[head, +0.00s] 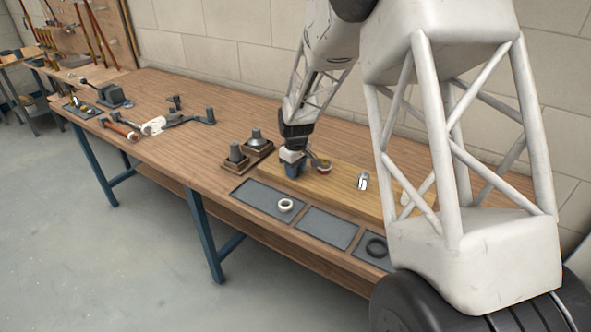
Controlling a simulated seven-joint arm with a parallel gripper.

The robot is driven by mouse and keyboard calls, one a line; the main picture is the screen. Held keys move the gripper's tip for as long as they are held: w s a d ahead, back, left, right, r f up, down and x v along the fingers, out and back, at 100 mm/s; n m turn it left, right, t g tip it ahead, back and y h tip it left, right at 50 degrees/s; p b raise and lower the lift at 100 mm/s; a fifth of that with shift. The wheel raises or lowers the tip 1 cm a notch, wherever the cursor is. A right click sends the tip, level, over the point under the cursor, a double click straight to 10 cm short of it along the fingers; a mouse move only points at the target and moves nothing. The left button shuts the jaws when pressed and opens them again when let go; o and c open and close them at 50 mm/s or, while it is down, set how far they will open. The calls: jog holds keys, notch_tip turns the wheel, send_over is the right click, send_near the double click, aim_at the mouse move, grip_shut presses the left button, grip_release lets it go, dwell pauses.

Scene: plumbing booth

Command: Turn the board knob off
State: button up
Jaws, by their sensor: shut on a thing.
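The pale wooden board (335,188) lies along the front part of the bench. My gripper (292,172) points down at the board's left end. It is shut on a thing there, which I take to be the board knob. The fingers hide the knob almost wholly, so I cannot tell which way it is turned. A small fitting with a red part (323,167) is just right of my gripper. A small metal and white fitting (362,182) stands farther right on the board.
Two dark fittings on wooden blocks (237,158) stand left of the board. Grey mats (328,228) lie in front, with a white ring (286,205) and a black ring (377,247). Tools (120,130) lie at the bench's far left. My arm hides the right end.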

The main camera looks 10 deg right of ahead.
jog(key=shift+r+n, duration=0.1)
jog(key=shift+n, duration=0.8)
jog(key=o, duration=0.9)
jog(key=shift+r, duration=3.85)
